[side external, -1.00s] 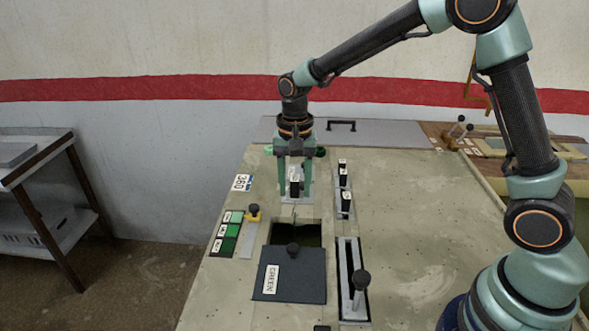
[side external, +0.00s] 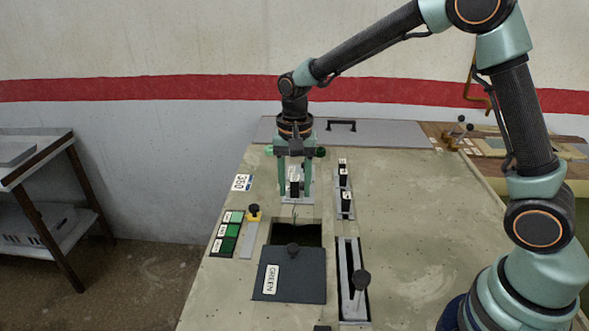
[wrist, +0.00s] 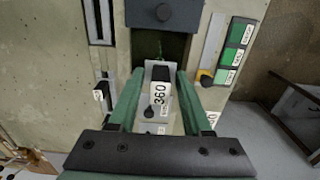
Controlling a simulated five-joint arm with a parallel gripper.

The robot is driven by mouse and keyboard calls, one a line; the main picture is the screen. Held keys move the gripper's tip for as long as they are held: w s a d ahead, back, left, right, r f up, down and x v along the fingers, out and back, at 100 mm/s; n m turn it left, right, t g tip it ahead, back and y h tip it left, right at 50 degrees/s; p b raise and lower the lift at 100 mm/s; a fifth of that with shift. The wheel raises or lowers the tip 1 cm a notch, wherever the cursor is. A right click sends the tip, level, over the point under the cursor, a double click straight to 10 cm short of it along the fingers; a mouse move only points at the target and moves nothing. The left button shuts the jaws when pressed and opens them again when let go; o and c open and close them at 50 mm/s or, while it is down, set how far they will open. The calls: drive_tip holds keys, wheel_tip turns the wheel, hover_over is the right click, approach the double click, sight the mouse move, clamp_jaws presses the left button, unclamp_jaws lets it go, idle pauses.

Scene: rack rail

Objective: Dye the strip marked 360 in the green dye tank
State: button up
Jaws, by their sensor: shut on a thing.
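The strip marked 360 shows as a black block with a white label (wrist: 158,92) in the wrist view, standing on a pale plate. It also shows in the side view (side external: 295,188). My gripper (side external: 295,192) points down with one green finger on each side of this block and is shut on it. The green dye tank has a dark opening (side external: 296,235) just in front of the block. Its dark lid marked GREEN (side external: 288,276) lies on the near side of the opening, which is uncovered. The strip's lower part cannot be seen.
Several more black blocks (side external: 345,203) stand right of my gripper. A lever (side external: 361,282) stands in a slot right of the lid. Green swatches (side external: 230,231) and a yellow-based knob (side external: 254,211) are on the left. The bench's right part is clear.

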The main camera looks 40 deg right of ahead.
wheel_tip(320, 180, down, 17)
idle(1.1)
drive_tip(key=shift+f, duration=0.1)
idle(6.1)
